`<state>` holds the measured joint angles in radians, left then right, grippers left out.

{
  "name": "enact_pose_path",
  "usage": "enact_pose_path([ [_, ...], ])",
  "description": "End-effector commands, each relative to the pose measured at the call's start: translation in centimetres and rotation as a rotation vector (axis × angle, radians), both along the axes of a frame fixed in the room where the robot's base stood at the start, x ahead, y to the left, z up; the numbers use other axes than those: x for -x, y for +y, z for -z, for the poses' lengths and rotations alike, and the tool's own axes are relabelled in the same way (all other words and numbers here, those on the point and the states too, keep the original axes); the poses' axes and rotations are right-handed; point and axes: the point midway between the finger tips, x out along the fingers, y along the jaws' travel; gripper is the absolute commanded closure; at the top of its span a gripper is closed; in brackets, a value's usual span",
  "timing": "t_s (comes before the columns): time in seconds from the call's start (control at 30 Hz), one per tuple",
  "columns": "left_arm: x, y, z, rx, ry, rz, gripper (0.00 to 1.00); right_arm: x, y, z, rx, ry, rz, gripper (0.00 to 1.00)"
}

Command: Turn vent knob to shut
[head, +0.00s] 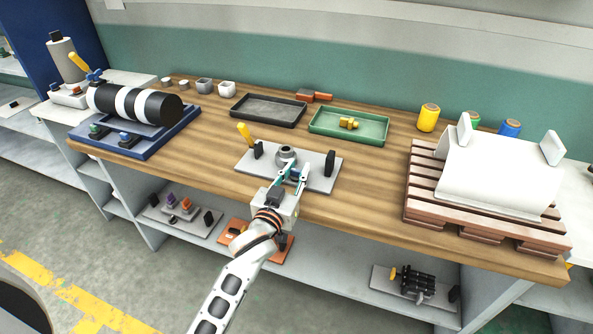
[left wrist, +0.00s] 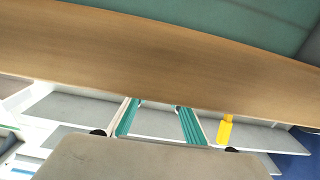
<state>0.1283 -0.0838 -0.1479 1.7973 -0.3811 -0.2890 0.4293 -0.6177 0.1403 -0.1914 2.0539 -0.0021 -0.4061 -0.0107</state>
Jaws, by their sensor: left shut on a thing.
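A grey round knob (head: 286,153) stands on a light grey plate (head: 316,178) near the front of the wooden bench; I take it for the vent knob. My left gripper (head: 292,172), with teal fingers, reaches in from the front. Its fingers are at the knob and shut on it, partly hiding its base. In the left wrist view the teal fingers (left wrist: 160,122) stand apart, and what is between them is hard to make out. A yellow handle (head: 244,134) is at the plate's left end; a yellow piece (left wrist: 225,130) shows in the wrist view. My right gripper is not seen.
A black bracket (head: 329,163) stands on the plate's right side. A dark tray (head: 262,123) and a green tray (head: 320,127) lie behind. A striped roll (head: 135,103) is at left, a slatted wooden rack (head: 425,185) with a white cover (head: 495,170) at right.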

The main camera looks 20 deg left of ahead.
Motion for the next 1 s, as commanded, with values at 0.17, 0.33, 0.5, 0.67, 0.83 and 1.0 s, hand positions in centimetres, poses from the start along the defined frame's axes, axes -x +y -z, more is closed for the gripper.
enact_pose_path([
  [0.17, 0.0, 0.0, -0.1, 0.0, -0.002, 0.0, 1.0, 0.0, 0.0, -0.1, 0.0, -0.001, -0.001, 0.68],
  [0.33, 0.0, 0.0, -0.1, 0.001, -0.003, 0.001, 0.71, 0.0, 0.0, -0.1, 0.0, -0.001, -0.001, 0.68],
  [0.5, 0.0, 0.0, -0.1, 0.001, -0.002, 0.001, 0.71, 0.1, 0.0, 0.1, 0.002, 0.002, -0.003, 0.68],
  [0.67, 0.7, 0.0, 0.0, 0.001, -0.001, 0.001, 0.71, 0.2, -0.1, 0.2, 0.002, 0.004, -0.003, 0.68],
  [0.83, 3.4, 0.2, 0.0, 0.002, 0.0, 0.0, 0.71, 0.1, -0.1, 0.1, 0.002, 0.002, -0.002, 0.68],
  [1.0, 6.9, 0.3, 0.0, 0.003, 0.001, 0.0, 0.71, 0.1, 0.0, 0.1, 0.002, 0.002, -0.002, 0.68],
])
